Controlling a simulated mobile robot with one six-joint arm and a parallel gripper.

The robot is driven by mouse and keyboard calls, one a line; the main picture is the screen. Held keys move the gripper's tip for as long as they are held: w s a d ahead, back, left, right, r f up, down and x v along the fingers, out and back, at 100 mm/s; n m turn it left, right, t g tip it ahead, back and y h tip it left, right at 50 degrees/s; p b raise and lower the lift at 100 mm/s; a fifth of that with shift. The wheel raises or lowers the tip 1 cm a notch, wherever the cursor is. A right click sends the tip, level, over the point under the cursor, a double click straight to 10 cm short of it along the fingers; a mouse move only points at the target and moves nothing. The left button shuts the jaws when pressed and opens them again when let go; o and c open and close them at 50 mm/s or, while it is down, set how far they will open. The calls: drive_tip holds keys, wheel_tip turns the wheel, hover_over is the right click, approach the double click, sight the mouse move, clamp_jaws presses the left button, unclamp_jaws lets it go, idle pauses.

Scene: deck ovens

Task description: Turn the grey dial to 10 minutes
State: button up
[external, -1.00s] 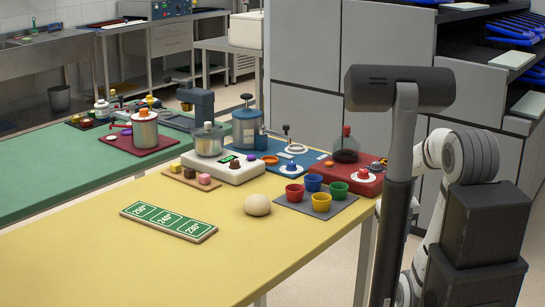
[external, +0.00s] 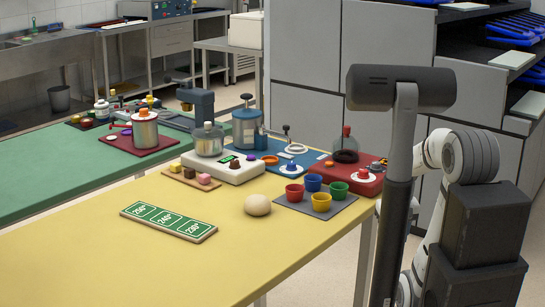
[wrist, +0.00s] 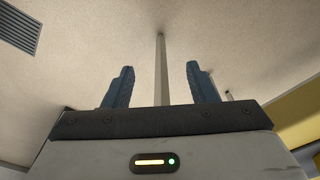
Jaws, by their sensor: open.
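I cannot make out a grey dial for certain in any view. Small round knobs show in the external view: one blue on a white disc on the blue board (external: 271,163), another on the red base (external: 335,186). Their marks are too small to read. My gripper (wrist: 162,88) is open in the wrist view, its two blue fingers apart with nothing between them. It points away from the worktops, towards a plain beige surface with a pale post (wrist: 162,60). The gripper itself is hidden in the external view, where my arm stands at the right.
The yellow table (external: 120,245) holds a green number board (external: 168,222), a dough ball (external: 257,205), coloured cups on a grey mat (external: 295,206) and a white device (external: 232,173). Its front is clear. A green table (external: 50,180) stands behind; grey cabinets (external: 320,50) stand at the back.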

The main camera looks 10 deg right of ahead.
drive_tip(key=w+r+p, duration=0.3)
drive_tip(key=r+p, duration=2.1)
drive_tip(key=r, duration=0.2)
drive_tip(key=n+g+p, duration=0.1)
drive_tip(key=n+p, duration=0.1)
drive_tip(key=n, duration=0.2)
hover_over(376, 162)
drive_tip(key=f, duration=0.5)
drive_tip(key=shift+s+f, duration=0.25)
drive_tip(key=shift+f, duration=0.05)
drive_tip(key=shift+w+f+n, duration=0.15)
drive_tip(key=shift+f+n, duration=0.1)
drive_tip(key=shift+n, duration=0.05)
wheel_tip(376, 162, down, 8)
drive_tip(key=shift+r, duration=0.2)
drive_tip(key=c, duration=1)
